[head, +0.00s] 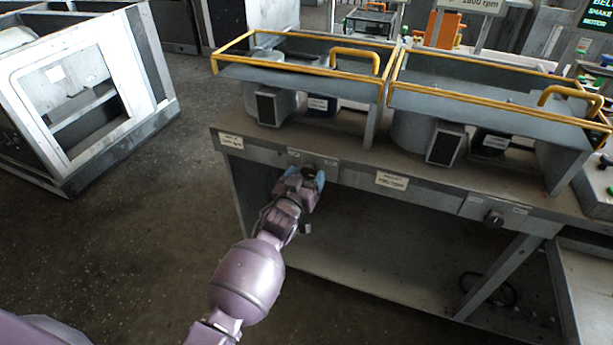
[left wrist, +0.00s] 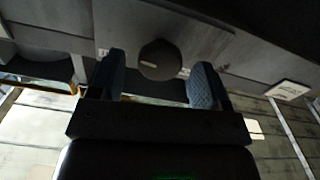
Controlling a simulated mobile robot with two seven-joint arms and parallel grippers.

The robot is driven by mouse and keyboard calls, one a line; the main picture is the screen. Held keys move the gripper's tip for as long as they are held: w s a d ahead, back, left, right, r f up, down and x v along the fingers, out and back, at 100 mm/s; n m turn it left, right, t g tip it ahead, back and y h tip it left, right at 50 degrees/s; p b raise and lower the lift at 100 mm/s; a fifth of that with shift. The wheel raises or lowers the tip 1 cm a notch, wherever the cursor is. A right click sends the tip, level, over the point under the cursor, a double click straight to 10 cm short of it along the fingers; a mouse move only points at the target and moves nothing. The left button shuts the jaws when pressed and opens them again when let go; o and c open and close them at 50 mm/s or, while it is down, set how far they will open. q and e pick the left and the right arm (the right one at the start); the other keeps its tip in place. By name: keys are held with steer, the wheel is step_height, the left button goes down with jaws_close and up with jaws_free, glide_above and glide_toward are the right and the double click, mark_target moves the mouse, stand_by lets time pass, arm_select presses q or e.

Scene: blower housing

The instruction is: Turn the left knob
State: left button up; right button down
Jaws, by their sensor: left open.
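The left knob (head: 308,170) is a dark round knob on the front panel of the grey bench, partly hidden by my left gripper in the head view. The left wrist view shows the knob (left wrist: 158,60) as a dark disc between the two blue finger pads, with a gap on each side. My left gripper (head: 305,180) is open in front of the panel, and its fingertips (left wrist: 160,76) sit either side of the knob. I cannot tell how deep the fingers reach. My right gripper is in neither view.
A second dark knob (head: 494,218) is on the panel further right. A white label (head: 391,180) sits between the knobs. Yellow-railed housings (head: 300,72) stand on the bench. Below the panel is an open space; a grey cabinet (head: 75,95) stands at left.

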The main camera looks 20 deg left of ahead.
arm_select(q)
steer(key=shift+w, duration=0.2)
steer(key=c, duration=0.9)
steer(key=shift+c, duration=0.2)
steer(key=shift+m, duration=0.3)
steer(key=shift+r+m+p, duration=0.1)
steer(key=shift+m+p, duration=0.25)
steer(key=shift+m, duration=3.05)
